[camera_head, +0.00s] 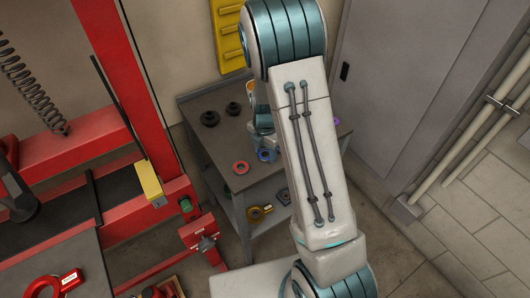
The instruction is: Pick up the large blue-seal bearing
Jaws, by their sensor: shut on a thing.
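The large blue-seal bearing (267,155) shows as a small blue ring over the grey workbench (246,188), partly hidden by my gripper and arm. My gripper (263,146) is at the bearing from above and is shut on it. My arm's large link covers much of this spot. I cannot tell whether the bearing touches the bench top.
A red ring-shaped part (241,168) lies on the bench to the left. Dark round parts (210,118) stand farther back. A yellow part (258,213) sits on the lower shelf. A red press frame (125,75) stands left; a grey cabinet (385,90) stands right.

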